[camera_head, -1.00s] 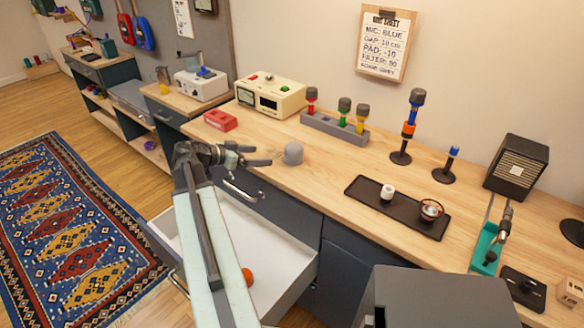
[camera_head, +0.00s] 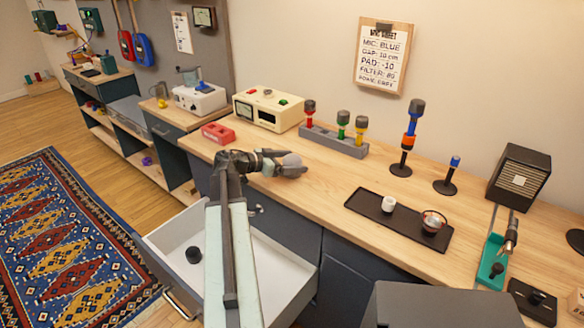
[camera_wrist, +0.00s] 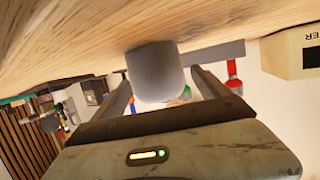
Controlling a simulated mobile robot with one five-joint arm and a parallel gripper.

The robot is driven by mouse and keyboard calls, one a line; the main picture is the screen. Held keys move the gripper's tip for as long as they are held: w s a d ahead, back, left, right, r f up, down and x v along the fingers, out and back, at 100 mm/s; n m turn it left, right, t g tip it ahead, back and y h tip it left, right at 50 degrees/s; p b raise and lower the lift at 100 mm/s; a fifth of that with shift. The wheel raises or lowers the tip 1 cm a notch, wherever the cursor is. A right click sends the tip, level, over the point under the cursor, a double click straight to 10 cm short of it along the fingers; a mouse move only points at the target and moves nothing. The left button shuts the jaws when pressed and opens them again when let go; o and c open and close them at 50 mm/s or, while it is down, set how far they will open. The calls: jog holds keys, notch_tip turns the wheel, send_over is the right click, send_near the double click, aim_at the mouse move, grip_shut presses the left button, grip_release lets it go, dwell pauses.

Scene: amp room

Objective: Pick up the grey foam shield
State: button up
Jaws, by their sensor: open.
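The grey foam shield (camera_head: 292,160) is a small rounded grey piece standing on the wooden bench top near its front edge. My gripper (camera_head: 290,168) is at the shield in the head view, its fingers partly covering the shield's lower part. In the wrist view the shield (camera_wrist: 155,72) sits between the two open fingers (camera_wrist: 160,92), with a gap showing on the right side. Whether a finger touches the shield on the left I cannot tell.
A red box (camera_head: 218,132) and a cream meter unit (camera_head: 268,109) stand behind to the left. A grey rack (camera_head: 334,141) holds microphones behind the shield. A black tray (camera_head: 362,203) lies to the right. An open white drawer (camera_head: 280,262) juts out below my arm.

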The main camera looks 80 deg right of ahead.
aim_at(292, 157)
jog(key=c, duration=1.5)
jog(key=shift+r+p, duration=0.65)
jog(key=shift+p, duration=0.05)
jog(key=shift+c, duration=0.2)
notch_tip(292, 157, up, 3)
jog(key=p, duration=0.3)
jog(key=shift+r, duration=0.1)
jog(key=w+a, duration=1.1)
jog(key=shift+a+r+p, duration=0.25)
jog(key=shift+a+p, duration=0.1)
jog(key=shift+p, duration=0.05)
